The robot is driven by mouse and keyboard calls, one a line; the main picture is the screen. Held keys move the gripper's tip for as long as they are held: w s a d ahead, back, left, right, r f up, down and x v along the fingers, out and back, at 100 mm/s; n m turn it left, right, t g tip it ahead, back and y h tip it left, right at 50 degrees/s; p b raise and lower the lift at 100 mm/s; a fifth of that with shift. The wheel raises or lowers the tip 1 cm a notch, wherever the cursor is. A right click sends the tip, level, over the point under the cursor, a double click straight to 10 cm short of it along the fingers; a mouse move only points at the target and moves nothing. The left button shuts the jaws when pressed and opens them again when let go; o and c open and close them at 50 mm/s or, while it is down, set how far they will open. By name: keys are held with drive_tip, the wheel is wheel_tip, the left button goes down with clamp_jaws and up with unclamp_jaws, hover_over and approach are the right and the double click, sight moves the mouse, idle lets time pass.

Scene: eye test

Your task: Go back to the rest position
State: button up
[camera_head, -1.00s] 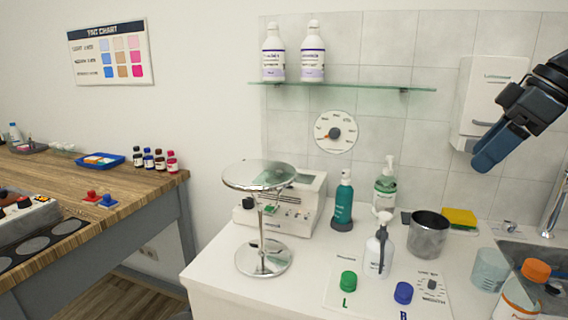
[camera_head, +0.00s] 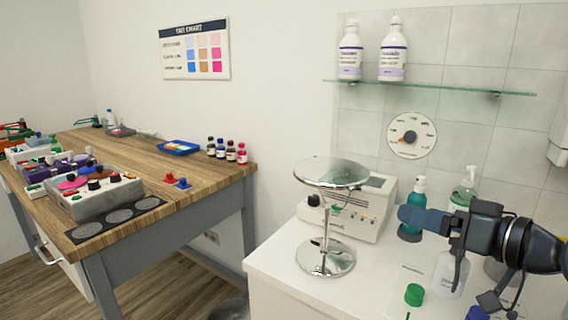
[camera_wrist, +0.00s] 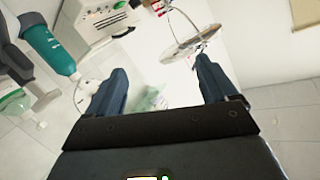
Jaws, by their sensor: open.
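My gripper (camera_head: 424,218) comes in from the right in the head view, at the height of the bottles over the white counter. Its blue fingers point left. In the wrist view my gripper (camera_wrist: 163,88) shows two blue fingers well apart with nothing held between them. A white spray bottle (camera_head: 446,278) is partly hidden below the gripper.
A white device (camera_head: 373,213) stands behind the mirror. A green cap (camera_head: 414,294) lies on the counter (camera_head: 275,262) near the front. A glass shelf (camera_head: 430,88) with two bottles is on the wall. A wooden table (camera_head: 130,160) is at the left, with a floor gap between.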

drive_tip(key=s+a+f+m+t+h, duration=0.1)
drive_tip(key=s+a+f+m+h, duration=0.25)
drive_tip(key=s+f, duration=0.65)
drive_tip(key=s+a+f+m+t+h, duration=0.1)
drive_tip(key=s+a+f+m+h, duration=0.25)
drive_tip(key=s+f, duration=0.6)
drive_tip(key=s+d+r+n, duration=0.1)
drive_tip(key=s+d+n, duration=0.1)
drive_tip(key=s, duration=1)
drive_tip(key=s+d+r+n+h+b, duration=0.1)
drive_tip(key=s+d+n, duration=0.1)
drive_tip(key=s, duration=1.1)
drive_tip(key=shift+r+n+g, duration=0.3)
drive_tip(key=shift+n, duration=0.2)
